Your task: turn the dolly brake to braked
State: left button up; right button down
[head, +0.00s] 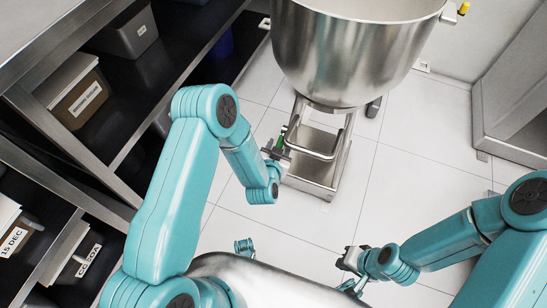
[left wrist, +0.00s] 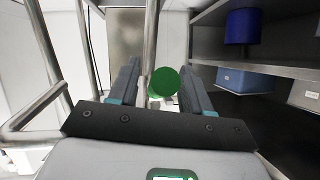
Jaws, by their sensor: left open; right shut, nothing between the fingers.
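The dolly (head: 318,178) stands on the floor under the large steel mixer bowl (head: 350,55). A green part (head: 281,139), probably the brake's grip, shows at the dolly's left side. In the left wrist view it is a round green end (left wrist: 164,82) between my left fingers. My left gripper (head: 276,151) is open around it; I cannot tell whether either finger touches it. The rest of the brake is hidden, so its setting cannot be read. My right gripper (head: 347,258) is shut and empty, low and apart from the dolly.
Dark shelves (head: 150,75) with boxes and a blue container (head: 222,42) stand to the left. The dolly's metal tubes (left wrist: 50,60) are close on the left in the left wrist view. A grey cabinet (head: 515,95) stands at right. The tiled floor (head: 400,190) right of the dolly is clear.

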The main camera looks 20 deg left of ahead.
pick_arm(q)
jog(key=p+v, duration=0.3)
jog(key=v, duration=1.2)
jog(key=shift+s+r, duration=0.2)
jog(key=w+a+n+y, duration=0.1)
jog(key=w+a+n, duration=0.1)
jog(key=a, duration=0.3)
jog(key=s+d+f+n+g+h+p, duration=0.1)
jog(key=s+d+f+g+h, duration=0.25)
jog(key=s+g, duration=0.3)
jog(key=s+d+f+g+h+p, duration=0.1)
jog(key=s+d+f+g+h, duration=0.2)
jog(key=s+g, duration=0.35)
notch_tip(320, 180, up, 20)
jog(key=d+p, duration=0.1)
jog(key=p, duration=1.8)
jog(key=shift+s, duration=0.4)
